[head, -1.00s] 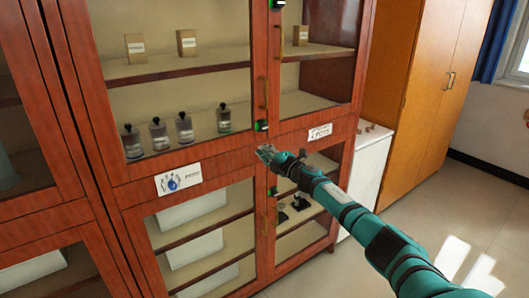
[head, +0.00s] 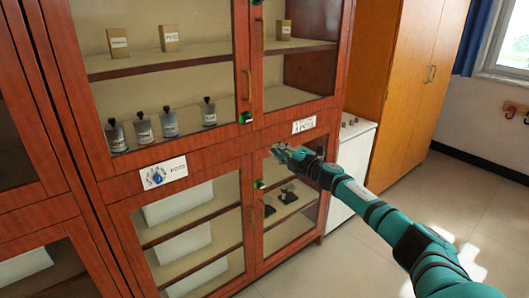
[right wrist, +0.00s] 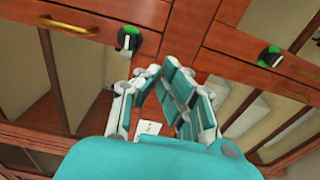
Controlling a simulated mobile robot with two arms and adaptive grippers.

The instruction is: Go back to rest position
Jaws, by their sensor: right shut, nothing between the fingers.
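My right gripper (head: 279,152) is in front of the wooden cabinet's middle band in the head view, with its arm coming in from the lower right. In the right wrist view its fingers (right wrist: 160,75) come together and are shut with nothing between them. The cabinet (head: 218,143) has glass doors, and all the doors I see look closed. In the right wrist view, green-marked dark knobs or locks (right wrist: 129,41) show on the cabinet beyond the fingers. My left gripper is not in view.
Several bottles (head: 170,124) and small boxes (head: 169,38) stand on the cabinet's upper shelves. A white counter (head: 355,160) and an orange-brown wardrobe (head: 405,80) stand to the right. The floor (head: 460,200) is clear at the right.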

